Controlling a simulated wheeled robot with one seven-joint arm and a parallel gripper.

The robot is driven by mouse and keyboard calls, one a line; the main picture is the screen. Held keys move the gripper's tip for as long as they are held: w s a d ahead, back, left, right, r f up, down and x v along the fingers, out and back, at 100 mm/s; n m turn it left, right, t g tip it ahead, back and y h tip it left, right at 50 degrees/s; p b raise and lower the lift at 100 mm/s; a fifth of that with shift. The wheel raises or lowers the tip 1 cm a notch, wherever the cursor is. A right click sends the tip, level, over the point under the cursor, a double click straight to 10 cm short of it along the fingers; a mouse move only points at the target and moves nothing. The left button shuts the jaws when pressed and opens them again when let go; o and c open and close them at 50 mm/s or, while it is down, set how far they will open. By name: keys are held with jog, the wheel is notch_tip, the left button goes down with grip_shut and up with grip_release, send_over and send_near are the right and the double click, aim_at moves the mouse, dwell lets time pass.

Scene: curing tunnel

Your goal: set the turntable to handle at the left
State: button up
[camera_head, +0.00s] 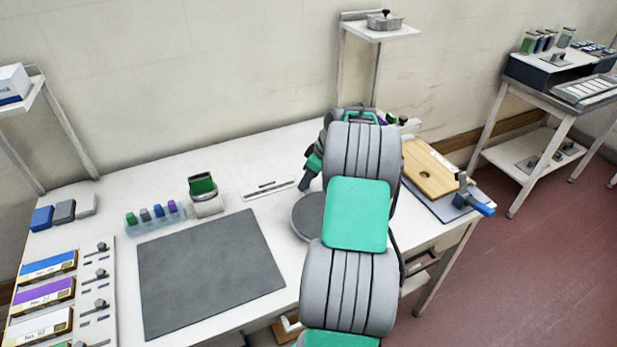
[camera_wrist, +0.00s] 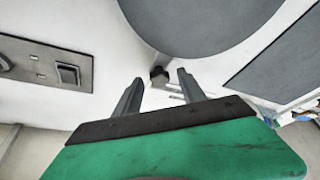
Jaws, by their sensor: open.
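The turntable is a grey round disc (camera_head: 307,214) on the white table in the head view, partly hidden behind my arm. Its edge fills the top of the wrist view (camera_wrist: 205,20). A small dark handle (camera_wrist: 159,74) stands out from the disc's near edge in the wrist view; it is hidden in the head view. My gripper (camera_wrist: 160,77) is open, with the handle showing between its two fingertips. I cannot tell whether either finger touches it. In the head view, part of my gripper (camera_head: 308,178) shows beside the disc, its fingertips unclear.
A dark mat (camera_head: 208,270) lies left of the turntable. A white slotted plate (camera_head: 268,189) lies behind it. A wooden board (camera_head: 430,168) and a blue-handled clamp (camera_head: 475,199) are on the right. A switch plate (camera_wrist: 42,65) shows left in the wrist view.

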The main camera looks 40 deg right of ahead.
jog(key=shift+f, duration=0.1)
jog(key=shift+c, duration=0.2)
grip_shut()
dwell(1.2)
